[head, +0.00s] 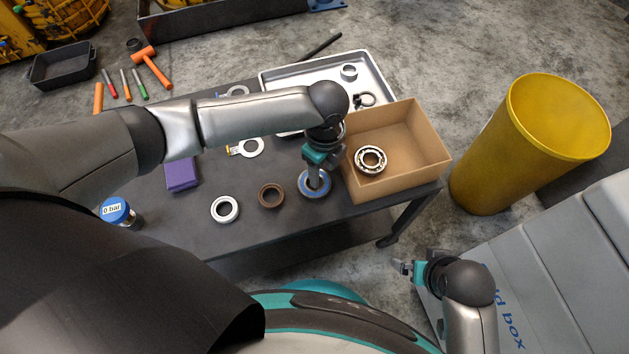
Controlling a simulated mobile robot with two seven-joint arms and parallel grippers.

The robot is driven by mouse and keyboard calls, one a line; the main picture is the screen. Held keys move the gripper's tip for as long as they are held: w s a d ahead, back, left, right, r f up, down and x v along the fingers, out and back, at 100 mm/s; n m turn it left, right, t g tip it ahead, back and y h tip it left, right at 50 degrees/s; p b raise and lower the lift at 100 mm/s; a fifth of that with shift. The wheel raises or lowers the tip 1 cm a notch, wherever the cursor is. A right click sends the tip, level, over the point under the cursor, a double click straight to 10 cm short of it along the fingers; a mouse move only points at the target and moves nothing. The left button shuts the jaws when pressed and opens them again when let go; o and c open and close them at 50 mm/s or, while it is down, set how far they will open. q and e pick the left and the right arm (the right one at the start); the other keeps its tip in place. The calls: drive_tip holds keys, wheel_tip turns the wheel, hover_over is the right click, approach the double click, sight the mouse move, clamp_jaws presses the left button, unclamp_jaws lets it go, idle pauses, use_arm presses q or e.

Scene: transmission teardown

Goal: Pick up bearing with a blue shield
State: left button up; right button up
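The bearing with a blue shield (314,190) lies on the dark table near its front edge, just left of the cardboard box. My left gripper (313,180) points down right over this bearing, with its fingertips at the ring's middle. The fingers cover part of the bearing, and I cannot tell whether they are open or shut or touch it. My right gripper (402,267) is off the table at the lower right, its fingers apart and nothing between them.
The cardboard box (425,160) holds a steel bearing (370,160). A brown ring (271,196) and a pale ring (225,209) lie left of the blue one. A metal tray (290,75) stands behind. A yellow bin (525,150) stands right of the table.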

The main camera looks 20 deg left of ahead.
use_arm(q)
clamp_jaws()
idle(1.2)
